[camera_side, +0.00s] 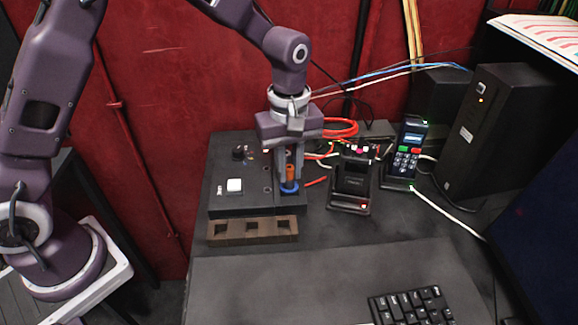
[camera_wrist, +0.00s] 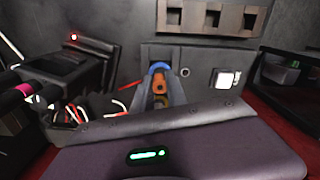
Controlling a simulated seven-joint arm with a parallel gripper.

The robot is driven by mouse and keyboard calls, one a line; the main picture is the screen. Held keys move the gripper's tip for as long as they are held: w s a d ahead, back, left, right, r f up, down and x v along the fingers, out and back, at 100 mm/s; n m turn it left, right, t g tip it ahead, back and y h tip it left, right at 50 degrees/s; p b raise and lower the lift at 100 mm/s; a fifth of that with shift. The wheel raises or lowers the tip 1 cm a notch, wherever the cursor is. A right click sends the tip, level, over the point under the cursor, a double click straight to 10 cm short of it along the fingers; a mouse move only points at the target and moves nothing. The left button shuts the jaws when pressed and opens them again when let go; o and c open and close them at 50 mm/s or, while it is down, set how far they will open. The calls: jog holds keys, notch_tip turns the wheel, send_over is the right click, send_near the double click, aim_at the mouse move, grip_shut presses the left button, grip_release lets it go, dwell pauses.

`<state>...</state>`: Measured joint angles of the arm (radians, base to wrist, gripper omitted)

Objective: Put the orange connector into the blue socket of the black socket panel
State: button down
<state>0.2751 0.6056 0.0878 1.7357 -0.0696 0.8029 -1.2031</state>
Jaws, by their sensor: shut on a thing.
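The orange connector (camera_side: 291,173) stands upright between the fingers of my gripper (camera_side: 290,178), which is shut on it. Its lower end is at the blue socket (camera_side: 289,188) on the right part of the black socket panel (camera_side: 230,198). In the wrist view the connector (camera_wrist: 172,83) shows between the fingers of my gripper (camera_wrist: 168,86), with the blue socket ring (camera_wrist: 158,68) right at its end. The fingers and the connector hide the inside of the socket, so I cannot tell how deep the connector sits.
The panel carries a white button (camera_side: 234,185) and a dark knob (camera_side: 239,152). A brown rack (camera_side: 252,231) with square holes lies in front. A black device (camera_side: 352,180), a keypad terminal (camera_side: 406,155) and loose red cables (camera_side: 341,128) are on the right. A keyboard (camera_side: 410,306) lies nearer.

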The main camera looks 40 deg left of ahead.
jog(key=shift+f, duration=0.55)
jog(key=c, duration=1.1)
grip_release()
jog(key=shift+r, duration=3.55)
